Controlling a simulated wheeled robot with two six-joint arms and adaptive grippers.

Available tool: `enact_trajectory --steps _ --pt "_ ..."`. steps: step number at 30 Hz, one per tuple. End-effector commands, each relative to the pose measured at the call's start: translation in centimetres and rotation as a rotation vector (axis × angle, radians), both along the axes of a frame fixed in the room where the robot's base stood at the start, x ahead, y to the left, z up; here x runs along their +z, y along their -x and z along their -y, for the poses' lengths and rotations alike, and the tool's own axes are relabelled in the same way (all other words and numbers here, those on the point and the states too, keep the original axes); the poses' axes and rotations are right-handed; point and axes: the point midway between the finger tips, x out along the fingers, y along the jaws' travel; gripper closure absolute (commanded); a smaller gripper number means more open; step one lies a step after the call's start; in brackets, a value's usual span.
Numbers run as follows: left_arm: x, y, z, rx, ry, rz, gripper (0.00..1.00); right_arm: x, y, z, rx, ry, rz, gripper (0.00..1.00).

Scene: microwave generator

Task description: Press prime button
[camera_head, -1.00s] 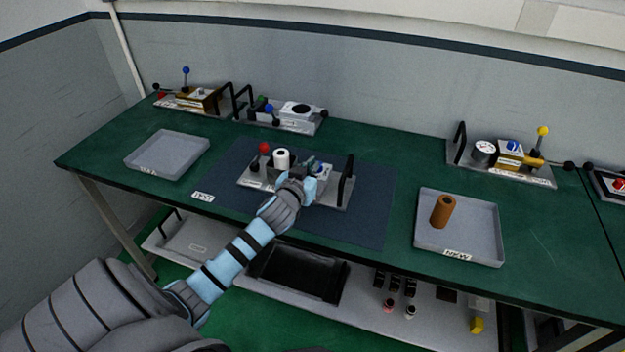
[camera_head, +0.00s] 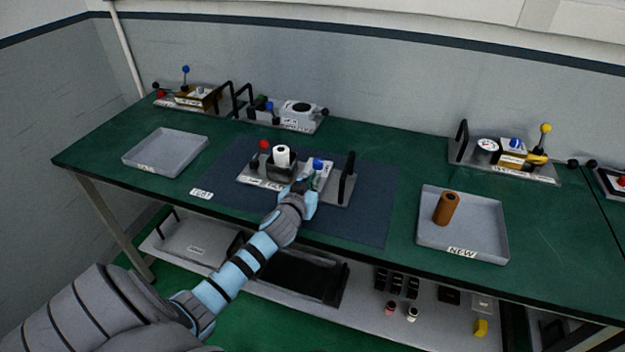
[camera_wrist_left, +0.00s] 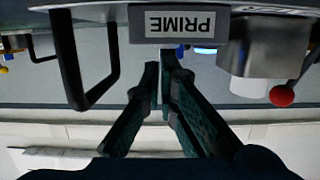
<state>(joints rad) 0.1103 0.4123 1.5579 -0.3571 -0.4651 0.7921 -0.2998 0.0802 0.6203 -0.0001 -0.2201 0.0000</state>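The test fixture (camera_head: 338,198) sits on the dark mat at the middle of the bench. It carries a grey box with a PRIME label (camera_wrist_left: 187,23), upside down in the left wrist view, and a blue button (camera_head: 317,163). Part of the blue button also shows just past the box edge in the wrist view (camera_wrist_left: 180,52). My left gripper (camera_head: 311,183) is in front of the box, close to the button. Its fingers (camera_wrist_left: 160,65) come together at the tips with nothing between them. Contact with the box or button cannot be told. My right gripper is not in view.
A black handle (camera_head: 347,178) stands right of the box; a white cylinder (camera_head: 282,156) and red-knobbed lever (camera_head: 264,145) stand left. An empty tray (camera_head: 166,152) is at left. The NEW tray (camera_head: 485,225) at right holds a brown cylinder (camera_head: 446,208). Other fixtures line the back.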

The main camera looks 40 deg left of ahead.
Motion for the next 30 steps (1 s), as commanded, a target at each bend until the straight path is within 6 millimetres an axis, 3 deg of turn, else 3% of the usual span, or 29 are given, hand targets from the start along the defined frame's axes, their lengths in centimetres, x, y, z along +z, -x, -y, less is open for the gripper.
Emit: enact_trajectory --steps 8,11,16,18,24,30 --pt "-0.1 0.3 0.0 0.006 0.007 -0.018 1.0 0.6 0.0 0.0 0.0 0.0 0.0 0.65" --pt "1.2 0.2 0.2 0.002 0.006 -0.016 1.0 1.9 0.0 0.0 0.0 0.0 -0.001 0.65" --pt "5.3 0.0 1.1 -0.011 0.002 -0.007 1.0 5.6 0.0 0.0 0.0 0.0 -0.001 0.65" --pt "4.7 1.9 1.7 -0.014 -0.001 -0.009 1.0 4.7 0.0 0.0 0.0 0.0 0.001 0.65" --pt "5.7 6.1 3.2 -0.015 -0.001 -0.007 1.0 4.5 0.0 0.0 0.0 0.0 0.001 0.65" --pt "6.4 8.5 4.0 -0.015 -0.002 -0.005 1.0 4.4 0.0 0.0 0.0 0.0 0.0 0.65"
